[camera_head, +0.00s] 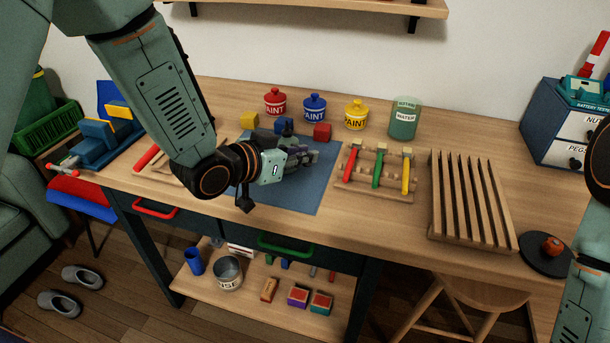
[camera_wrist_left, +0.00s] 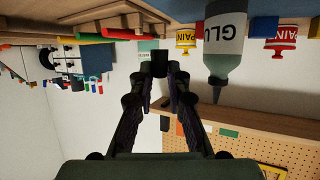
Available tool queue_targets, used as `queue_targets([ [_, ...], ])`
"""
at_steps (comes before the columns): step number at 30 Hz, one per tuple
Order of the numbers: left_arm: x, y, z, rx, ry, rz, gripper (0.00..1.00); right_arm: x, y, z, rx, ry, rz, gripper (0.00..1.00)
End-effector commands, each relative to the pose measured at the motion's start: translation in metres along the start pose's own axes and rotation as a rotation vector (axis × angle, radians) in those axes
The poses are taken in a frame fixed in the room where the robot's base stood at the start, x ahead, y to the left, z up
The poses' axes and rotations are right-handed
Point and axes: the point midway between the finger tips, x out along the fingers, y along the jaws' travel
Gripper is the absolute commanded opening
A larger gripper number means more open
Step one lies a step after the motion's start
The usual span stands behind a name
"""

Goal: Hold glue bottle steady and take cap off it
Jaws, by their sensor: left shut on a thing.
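The glue bottle (camera_wrist_left: 224,45) shows large in the left wrist view, which is upside down, with its tapering nozzle pointing down the picture. I see no cap on the nozzle. My left gripper (camera_wrist_left: 162,68) is beside the bottle, apart from it, with its fingertips shut on a small dark cylinder (camera_wrist_left: 160,62), which looks like the cap. In the head view my left gripper (camera_head: 312,156) is low over the blue mat (camera_head: 300,192). I cannot make out the bottle there; my arm may hide it. My right gripper is out of view.
Red (camera_head: 275,101), blue (camera_head: 315,107) and yellow (camera_head: 356,115) paint pots and a water jar (camera_head: 404,118) stand behind the mat. Coloured blocks, including a red one (camera_head: 322,132), lie near my gripper. A wooden rack (camera_head: 375,185) and a slatted rack (camera_head: 470,200) stand right.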

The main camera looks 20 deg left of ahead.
Motion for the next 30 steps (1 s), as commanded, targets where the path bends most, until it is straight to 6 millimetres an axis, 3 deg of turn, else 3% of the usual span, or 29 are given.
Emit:
queue_targets([
  [2, 0.005, 0.001, 0.015, 0.001, -0.002, 0.000, 0.00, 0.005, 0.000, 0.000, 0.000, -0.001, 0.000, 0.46],
  [8, 0.011, 0.001, 0.026, 0.002, 0.001, 0.001, 0.00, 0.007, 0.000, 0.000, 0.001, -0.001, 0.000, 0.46],
  [16, 0.026, 0.001, 0.056, 0.002, 0.000, 0.001, 0.00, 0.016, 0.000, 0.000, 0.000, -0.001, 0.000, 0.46],
  [29, 0.030, 0.001, 0.059, 0.003, 0.002, 0.001, 0.00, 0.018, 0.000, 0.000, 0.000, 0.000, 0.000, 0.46],
  [30, 0.030, 0.001, 0.059, 0.003, 0.002, 0.001, 0.17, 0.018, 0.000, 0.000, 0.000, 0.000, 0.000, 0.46],
])
